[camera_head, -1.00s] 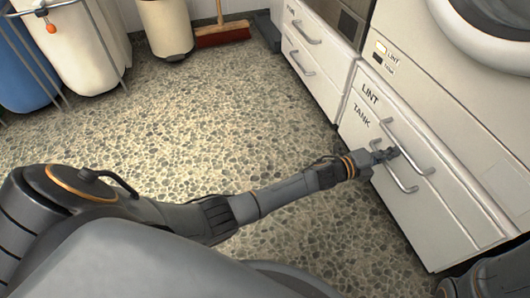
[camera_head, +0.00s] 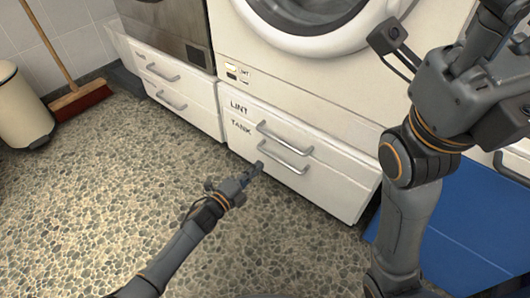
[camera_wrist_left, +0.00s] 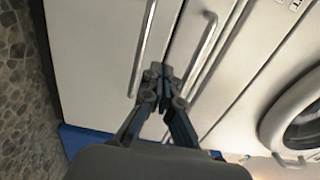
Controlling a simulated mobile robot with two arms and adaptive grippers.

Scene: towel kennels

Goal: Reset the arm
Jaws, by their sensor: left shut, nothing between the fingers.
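My left gripper (camera_head: 252,172) is shut and empty, low in front of the white LINT/TANK drawers. In the head view its tips appear near the left end of the lower drawer handle (camera_head: 284,159); I cannot tell whether they touch. The upper handle (camera_head: 285,136) is just above. In the left wrist view the closed fingers (camera_wrist_left: 162,78) point at the drawer fronts, with two bar handles beyond. Both drawers look closed. My right arm is raised at the right of the head view; its hand (camera_head: 478,75) is partly cut off and its fingertips do not show clearly.
A white machine with a round door (camera_head: 305,12) stands above the drawers. More white drawers (camera_head: 170,88) are to the left. A broom (camera_head: 80,99) and a cream bin (camera_head: 20,108) are at the far left. A blue panel (camera_head: 450,235) lies behind my right arm. The speckled floor is clear.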

